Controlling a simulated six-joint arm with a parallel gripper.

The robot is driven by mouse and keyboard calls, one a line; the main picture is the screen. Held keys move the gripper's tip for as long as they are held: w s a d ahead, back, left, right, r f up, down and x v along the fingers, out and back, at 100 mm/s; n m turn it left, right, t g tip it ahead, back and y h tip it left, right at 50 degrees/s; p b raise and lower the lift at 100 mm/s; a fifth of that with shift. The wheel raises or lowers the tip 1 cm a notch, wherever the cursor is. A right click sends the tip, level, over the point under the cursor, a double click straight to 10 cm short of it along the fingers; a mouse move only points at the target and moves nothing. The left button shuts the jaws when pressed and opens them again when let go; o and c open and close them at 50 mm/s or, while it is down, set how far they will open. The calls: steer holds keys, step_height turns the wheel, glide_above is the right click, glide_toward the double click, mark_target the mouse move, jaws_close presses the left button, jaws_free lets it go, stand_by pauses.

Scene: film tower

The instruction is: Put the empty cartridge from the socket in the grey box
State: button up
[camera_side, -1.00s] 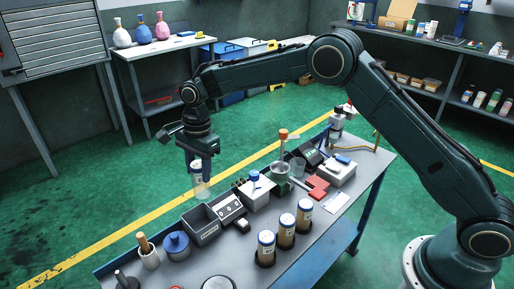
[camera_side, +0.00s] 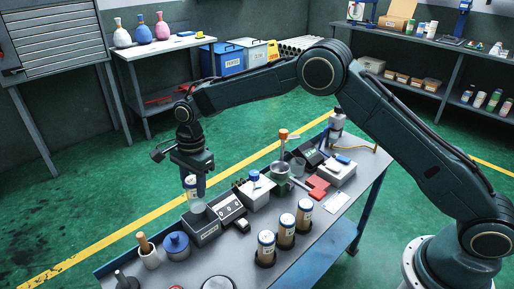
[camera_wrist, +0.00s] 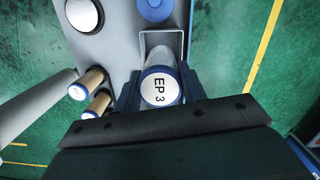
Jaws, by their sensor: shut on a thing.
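My gripper (camera_side: 191,179) is shut on a clear cartridge (camera_side: 196,206) with a cream label and a blue end. It holds the cartridge upright, with the lower end at or just inside the opening of the grey box (camera_side: 203,229). I cannot tell whether the cartridge touches the box floor. In the wrist view, the cartridge's round white top (camera_wrist: 160,90) reads "EP 3" and sits between the fingers. The grey box's rim (camera_wrist: 181,45) shows behind it.
Several amber cartridges with white tops, such as this one (camera_side: 266,248), stand in a row to the right. A blue-lidded pot (camera_side: 176,246) and a mortar with a pestle (camera_side: 148,256) are left of the box. A grey device (camera_side: 230,208) stands close on its right.

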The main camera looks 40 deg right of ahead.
mark_target(198, 210)
steer(key=shift+f, duration=1.1)
steer(key=shift+f, duration=4.2)
stand_by(1.2)
steer(key=o, duration=1.1)
steer(key=shift+o, duration=0.2)
steer(key=shift+r, duration=0.15)
